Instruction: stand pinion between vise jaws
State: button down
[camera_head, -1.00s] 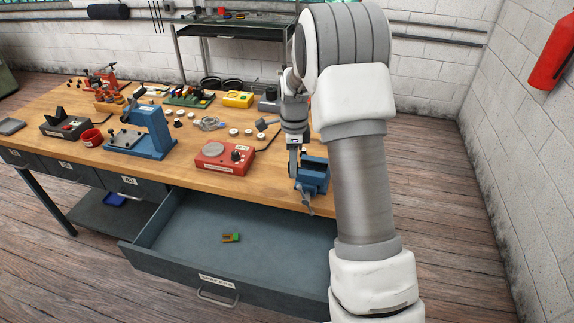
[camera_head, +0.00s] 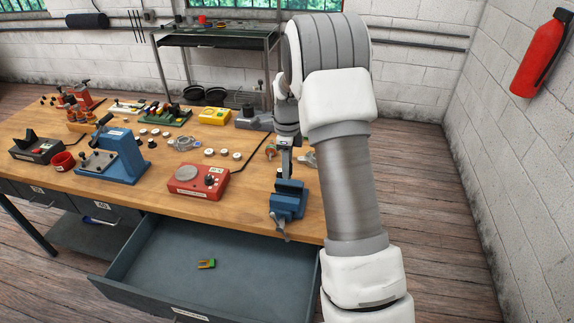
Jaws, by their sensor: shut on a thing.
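The blue vise (camera_head: 288,204) is fixed at the front right edge of the workbench, its handle end hanging over the edge. My gripper (camera_head: 287,172) points straight down right above the vise jaws, with its fingertips close to the jaw tops. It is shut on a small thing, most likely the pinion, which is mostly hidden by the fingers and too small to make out. I cannot tell whether that thing is between the jaws or still above them.
A red device (camera_head: 197,182) stands left of the vise. An open drawer (camera_head: 150,262) below holds a small green and orange part (camera_head: 206,264). A blue press (camera_head: 118,158), a yellow meter (camera_head: 214,117) and several small parts crowd the workbench (camera_head: 235,210). Floor to the right is clear.

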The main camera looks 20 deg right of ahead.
jog(key=b, duration=0.3)
send_over(287, 185)
jog(key=s, duration=0.2)
jog(key=shift+a+f, duration=0.2)
jog(key=shift+f, duration=0.95)
jog(key=shift+a+f, duration=0.2)
jog(key=shift+f, duration=0.95)
jog(key=shift+f, duration=0.2)
jog(key=shift+f+b, duration=0.65)
jog(key=shift+f, duration=0.25)
jog(key=shift+f, duration=0.2)
jog(key=shift+s, duration=0.1)
jog(key=c, duration=0.5)
grip_release()
jog(key=shift+c, duration=0.2)
jog(key=shift+o, duration=0.3)
jog(key=shift+f, duration=0.1)
jog(key=shift+s+a, duration=0.1)
